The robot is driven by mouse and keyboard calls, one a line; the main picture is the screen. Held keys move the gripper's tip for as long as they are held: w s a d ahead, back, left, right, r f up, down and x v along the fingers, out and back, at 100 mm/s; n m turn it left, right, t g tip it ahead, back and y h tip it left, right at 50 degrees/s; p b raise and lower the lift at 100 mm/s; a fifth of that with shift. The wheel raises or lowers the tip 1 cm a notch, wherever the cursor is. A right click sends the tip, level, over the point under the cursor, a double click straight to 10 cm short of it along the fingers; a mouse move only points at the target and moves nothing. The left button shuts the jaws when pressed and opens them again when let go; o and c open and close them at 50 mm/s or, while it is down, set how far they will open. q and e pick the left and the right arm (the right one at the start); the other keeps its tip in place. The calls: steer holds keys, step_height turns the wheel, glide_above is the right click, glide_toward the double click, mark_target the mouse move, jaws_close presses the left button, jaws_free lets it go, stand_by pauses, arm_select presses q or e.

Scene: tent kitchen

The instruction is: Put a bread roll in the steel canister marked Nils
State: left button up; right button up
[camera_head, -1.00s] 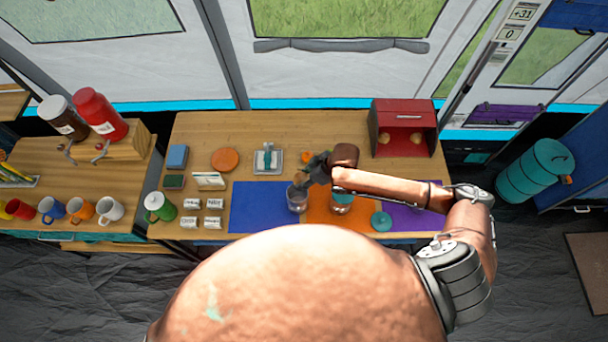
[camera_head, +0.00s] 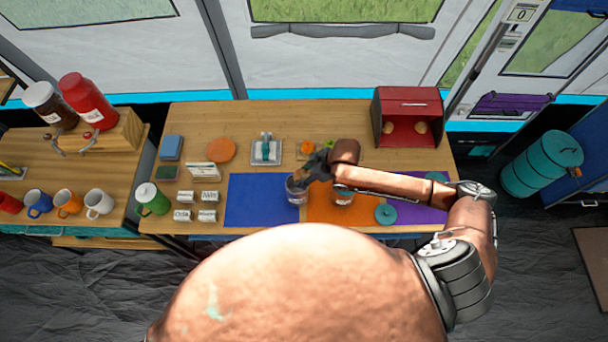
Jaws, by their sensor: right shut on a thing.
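My right gripper (camera_head: 304,176) is shut at the mouth of a steel canister (camera_head: 297,193) at the right edge of the blue mat (camera_head: 258,204). A small tan bread roll shows at its fingertips, mostly hidden by them. I cannot tell how far it is inside the rim. A second canister (camera_head: 342,198) stands on the orange mat (camera_head: 320,212), partly behind my right arm. Names on the canisters are too small to read. More bread rolls (camera_head: 420,128) sit in the red bread box (camera_head: 407,105). My left gripper is not in view.
Teal lids (camera_head: 385,214) lie at the right, on or near the purple mat (camera_head: 418,208). Small white name cards (camera_head: 208,197) and a green-bodied, white-lidded container (camera_head: 152,198) stand left of the blue mat. Mugs (camera_head: 99,203) line the left counter.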

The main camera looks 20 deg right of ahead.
steer(key=o, duration=0.9)
steer(key=v, duration=1.2)
